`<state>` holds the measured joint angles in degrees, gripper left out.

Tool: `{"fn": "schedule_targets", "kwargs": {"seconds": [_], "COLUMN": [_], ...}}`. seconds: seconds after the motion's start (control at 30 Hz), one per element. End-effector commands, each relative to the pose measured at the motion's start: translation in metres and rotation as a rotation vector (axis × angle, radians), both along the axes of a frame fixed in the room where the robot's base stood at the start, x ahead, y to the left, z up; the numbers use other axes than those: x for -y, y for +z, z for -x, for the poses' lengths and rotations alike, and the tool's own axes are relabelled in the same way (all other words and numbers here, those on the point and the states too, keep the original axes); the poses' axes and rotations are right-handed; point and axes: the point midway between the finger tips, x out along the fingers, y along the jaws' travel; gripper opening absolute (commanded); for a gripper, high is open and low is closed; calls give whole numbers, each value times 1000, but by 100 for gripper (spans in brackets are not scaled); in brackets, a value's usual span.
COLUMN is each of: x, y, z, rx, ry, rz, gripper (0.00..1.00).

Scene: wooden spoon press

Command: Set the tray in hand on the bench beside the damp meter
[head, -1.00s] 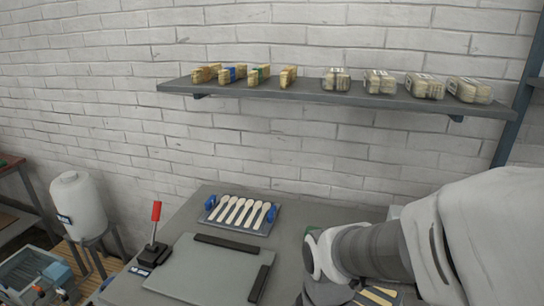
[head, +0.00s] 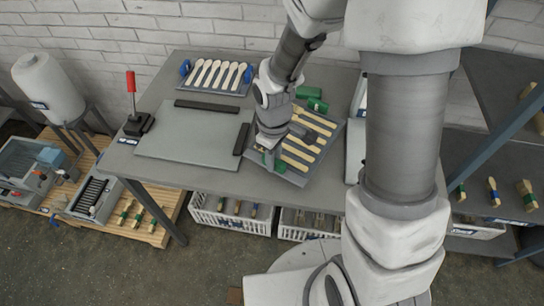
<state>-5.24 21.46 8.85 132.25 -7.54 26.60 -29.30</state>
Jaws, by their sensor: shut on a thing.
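My gripper (head: 268,152) is shut on the near-left end of a dark tray (head: 327,153), at a green grip. The tray carries several pale wooden pieces of cutlery and has another green grip (head: 318,105) at its far end. It is over the right part of the grey bench (head: 205,183); I cannot tell whether it touches the top. A small green object (head: 308,92) is just beyond the tray's far end; it may be the damp meter, but I cannot tell. My wrist covers part of the tray's left side.
A grey plate (head: 190,135) with black bars lies left of the tray. A blue-handled tray of spoons (head: 215,77) is at the back. A red-handled lever (head: 132,95) stands at the left. A pale upright device (head: 355,150) is close on the right, partly behind my arm.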

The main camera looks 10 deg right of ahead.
Motion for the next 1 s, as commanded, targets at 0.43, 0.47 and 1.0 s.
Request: {"fn": "schedule_targets", "kwargs": {"seconds": [0.43, 0.47, 1.0], "x": [-1, -1, -1], "y": [-42, -42, -44], "z": [-2, -3, -2], "rx": [0, 1, 0], "ry": [0, 0, 0], "rz": [0, 1, 0], "gripper": [0, 0, 52]}}
